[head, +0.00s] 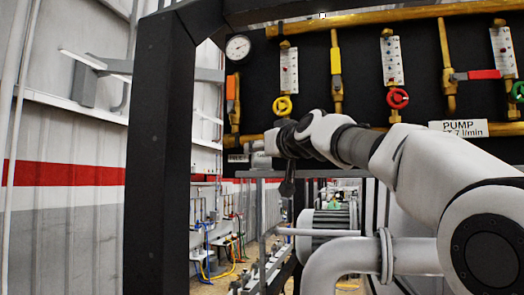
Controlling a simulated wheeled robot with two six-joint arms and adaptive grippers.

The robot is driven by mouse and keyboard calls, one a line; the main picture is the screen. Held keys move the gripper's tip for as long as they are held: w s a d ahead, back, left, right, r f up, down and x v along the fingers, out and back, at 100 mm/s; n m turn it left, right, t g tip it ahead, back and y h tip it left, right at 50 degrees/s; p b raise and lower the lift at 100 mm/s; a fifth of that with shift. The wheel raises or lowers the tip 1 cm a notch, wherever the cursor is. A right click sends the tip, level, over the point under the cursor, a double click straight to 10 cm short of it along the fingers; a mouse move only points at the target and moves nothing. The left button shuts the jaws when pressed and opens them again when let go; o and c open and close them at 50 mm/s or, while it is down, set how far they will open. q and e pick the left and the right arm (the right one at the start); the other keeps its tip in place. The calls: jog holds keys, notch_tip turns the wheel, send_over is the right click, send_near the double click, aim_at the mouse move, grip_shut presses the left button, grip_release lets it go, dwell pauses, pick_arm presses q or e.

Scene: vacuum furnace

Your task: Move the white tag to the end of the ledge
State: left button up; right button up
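A white tag (458,128) with black lettering reading "PUMP" and partly "7 l/min" is at the right, by the lower brass pipe. A smaller white tag (238,158) sits at the lower left of the black panel; its lettering is too small to read surely. I cannot tell which tag the task means. A narrow grey ledge (345,174) runs below the panel, partly hidden by my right arm. My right gripper (287,187) hangs dark and small in front of the panel's lower left part, apart from the "PUMP" tag. Its fingers are not clear. My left gripper is not in view.
The black panel (360,60) carries brass pipes, a gauge (238,48), flow meters and coloured valve handles, including a red wheel (398,98). A thick black post (160,150) stands at left. A grey pipe (345,262) bends below my arm.

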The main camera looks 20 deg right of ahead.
jog(key=shift+o, duration=1.3)
jog(key=shift+s+r, duration=0.1)
jog(key=shift+s, duration=0.15)
